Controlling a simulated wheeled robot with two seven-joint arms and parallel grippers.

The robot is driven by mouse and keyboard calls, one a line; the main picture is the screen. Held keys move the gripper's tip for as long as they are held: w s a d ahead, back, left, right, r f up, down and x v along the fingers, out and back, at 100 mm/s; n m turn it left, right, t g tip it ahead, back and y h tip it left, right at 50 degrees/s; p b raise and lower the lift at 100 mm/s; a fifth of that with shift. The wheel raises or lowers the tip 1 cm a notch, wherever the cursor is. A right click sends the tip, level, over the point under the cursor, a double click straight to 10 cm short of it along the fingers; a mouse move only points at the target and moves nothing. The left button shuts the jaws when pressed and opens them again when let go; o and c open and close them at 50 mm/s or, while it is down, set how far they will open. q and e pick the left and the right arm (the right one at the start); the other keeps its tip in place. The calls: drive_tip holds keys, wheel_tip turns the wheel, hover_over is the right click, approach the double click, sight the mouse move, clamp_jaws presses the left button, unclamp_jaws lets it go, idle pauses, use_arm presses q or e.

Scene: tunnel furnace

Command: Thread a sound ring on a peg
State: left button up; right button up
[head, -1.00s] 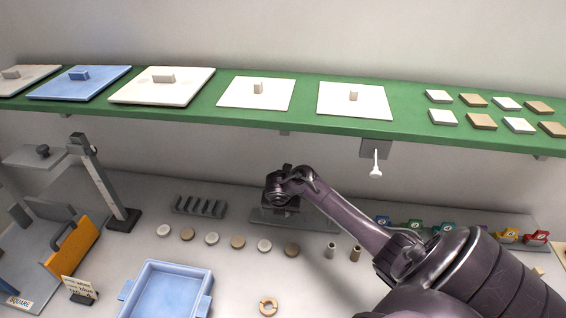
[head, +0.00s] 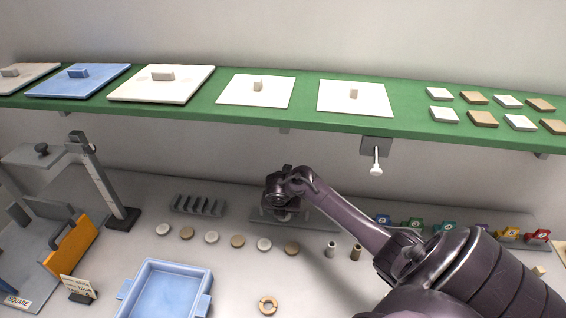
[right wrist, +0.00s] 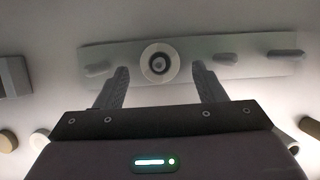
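A pale ring (right wrist: 160,63) sits around a short post on a grey rack plate (right wrist: 225,57) in the right wrist view. The plate (head: 322,222) also shows in the head view, partly hidden by my right arm. My right gripper (right wrist: 160,72) is open, its two fingers apart on either side of the ring without visibly touching it. A tan ring (head: 268,305) with a gap at its front lies on the table. A white peg (head: 376,162) projects from a grey mount (head: 374,145) under the green shelf and looks bare. My left gripper is out of view.
The green shelf (head: 300,118) with plates and tiles overhangs the back. A blue tray (head: 205,306) stands at front left, with several discs (head: 212,238) behind it. Two small cylinders (head: 331,250) and several coloured tagged items (head: 415,224) are to the right.

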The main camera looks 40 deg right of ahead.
drive_tip(key=shift+o, duration=0.2)
drive_tip(key=p+v, duration=0.1)
drive_tip(key=v, duration=0.6)
drive_tip(key=shift+r+p, duration=0.35)
drive_tip(key=shift+p, duration=0.05)
drive_tip(key=shift+a, duration=0.1)
idle(0.3)
